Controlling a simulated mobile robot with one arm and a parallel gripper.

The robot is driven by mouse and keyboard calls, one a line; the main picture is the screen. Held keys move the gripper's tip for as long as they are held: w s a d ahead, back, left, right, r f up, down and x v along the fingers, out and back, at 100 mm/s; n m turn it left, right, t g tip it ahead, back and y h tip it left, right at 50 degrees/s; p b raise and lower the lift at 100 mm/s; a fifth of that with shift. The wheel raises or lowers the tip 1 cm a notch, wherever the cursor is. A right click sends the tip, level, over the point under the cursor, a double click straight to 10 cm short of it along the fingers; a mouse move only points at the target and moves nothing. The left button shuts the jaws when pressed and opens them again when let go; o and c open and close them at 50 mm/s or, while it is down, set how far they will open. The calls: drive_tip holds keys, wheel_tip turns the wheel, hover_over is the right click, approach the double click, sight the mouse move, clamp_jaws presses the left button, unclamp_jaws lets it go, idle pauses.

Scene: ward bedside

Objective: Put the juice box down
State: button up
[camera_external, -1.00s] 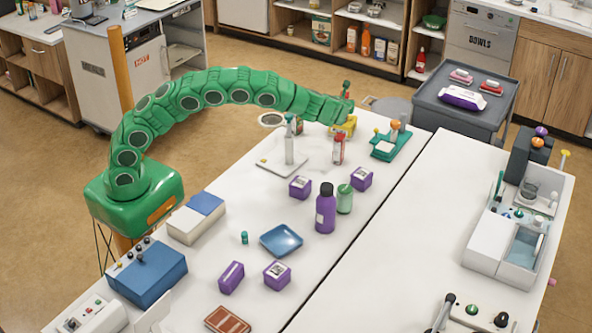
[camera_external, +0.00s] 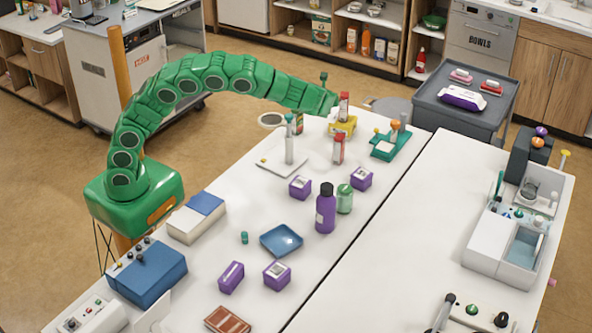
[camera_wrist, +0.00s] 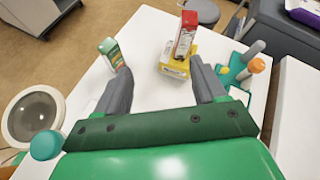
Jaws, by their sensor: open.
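The juice box, which I take to be the red and white carton (camera_external: 344,106), stands upright on a yellow block (camera_external: 343,126) at the far end of the white table. In the wrist view the carton (camera_wrist: 186,34) rests on the yellow block (camera_wrist: 174,62), ahead of my fingertips. My gripper (camera_wrist: 160,72) is open and empty, its two grey fingers spread apart. In the external view my gripper (camera_external: 331,104) is just left of the carton, apart from it as far as I can see. A similar red and white carton (camera_external: 338,149) stands nearer on the table.
A green and white box (camera_wrist: 111,51) stands beyond my left finger. A teal stand (camera_external: 388,147) with an orange-topped item is right of the yellow block. A round magnifier (camera_wrist: 34,116) is at left. Purple boxes and a purple bottle (camera_external: 325,210) stand nearer on the table.

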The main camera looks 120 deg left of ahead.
drive_tip(key=s+d+r+n+t+h, duration=0.1)
drive_tip(key=s+d+r+n+h, duration=0.15)
drive_tip(key=d, duration=0.75)
drive_tip(key=s+d+r+n+h, duration=0.15)
drive_tip(key=s+d, duration=0.25)
drive_tip(key=d, duration=0.6)
drive_tip(key=s+d+r+n+t+h, duration=0.15)
drive_tip(key=s+d, duration=0.25)
drive_tip(key=d, duration=0.6)
drive_tip(key=s+d+f+n+h, duration=0.1)
drive_tip(key=s+d+n+h, duration=0.1)
drive_tip(key=s+d, duration=0.7)
drive_tip(key=s+d+f+n+h, duration=0.2)
drive_tip(key=s+d, duration=0.8)
drive_tip(key=d, duration=1)
drive_tip(key=shift+s+f+n+t+h, duration=0.35)
drive_tip(key=shift+t+h, duration=0.1)
drive_tip(key=shift+h, duration=0.3)
